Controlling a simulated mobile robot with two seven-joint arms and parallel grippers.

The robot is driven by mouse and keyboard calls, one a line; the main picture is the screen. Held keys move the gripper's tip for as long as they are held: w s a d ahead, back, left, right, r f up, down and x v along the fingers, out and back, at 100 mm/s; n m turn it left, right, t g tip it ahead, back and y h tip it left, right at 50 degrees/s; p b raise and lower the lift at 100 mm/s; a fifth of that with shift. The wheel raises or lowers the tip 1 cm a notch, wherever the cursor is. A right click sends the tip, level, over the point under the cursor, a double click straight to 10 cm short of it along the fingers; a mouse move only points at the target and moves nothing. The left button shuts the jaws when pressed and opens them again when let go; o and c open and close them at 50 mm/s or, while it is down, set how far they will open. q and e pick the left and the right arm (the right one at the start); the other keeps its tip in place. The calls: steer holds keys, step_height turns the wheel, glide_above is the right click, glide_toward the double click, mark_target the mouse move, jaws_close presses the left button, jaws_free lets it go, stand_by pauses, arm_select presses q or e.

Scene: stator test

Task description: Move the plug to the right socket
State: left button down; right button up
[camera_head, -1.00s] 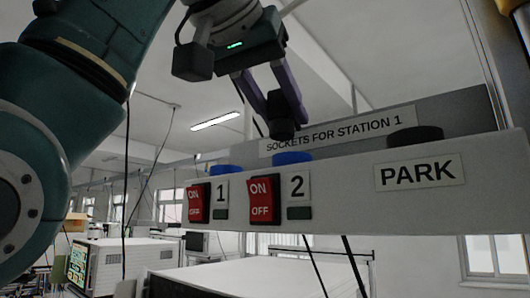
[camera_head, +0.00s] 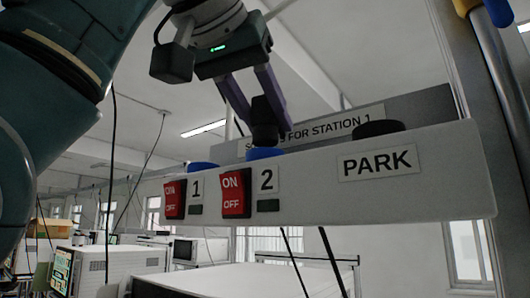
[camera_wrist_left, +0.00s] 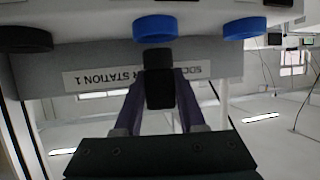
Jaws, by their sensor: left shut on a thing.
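My left gripper (camera_head: 262,108) is shut on the black plug (camera_head: 265,135) and holds it upright, directly over the blue right socket (camera_head: 265,153) marked 2. The plug's lower end is at or just above the socket's rim; I cannot tell if they touch. In the left wrist view the plug (camera_wrist_left: 158,80) is between the purple fingers, in line with the middle blue socket (camera_wrist_left: 155,28). The blue left socket (camera_head: 203,166), marked 1, is empty. My right gripper is not in view.
The black park socket (camera_head: 379,128) on the right of the white socket rail (camera_head: 320,195) is empty. Red switches, one by the 1 label (camera_head: 175,199) and one by the 2 label (camera_head: 236,193), are on the rail's front. A sign panel (camera_head: 425,108) stands behind the sockets.

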arm_select(q)
steer(key=shift+f+b, duration=1.05)
steer(key=shift+f, duration=0.2)
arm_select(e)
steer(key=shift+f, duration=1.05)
arm_select(q)
steer(key=shift+c, duration=2.1)
jaws_free()
steer(key=shift+r, duration=0.1)
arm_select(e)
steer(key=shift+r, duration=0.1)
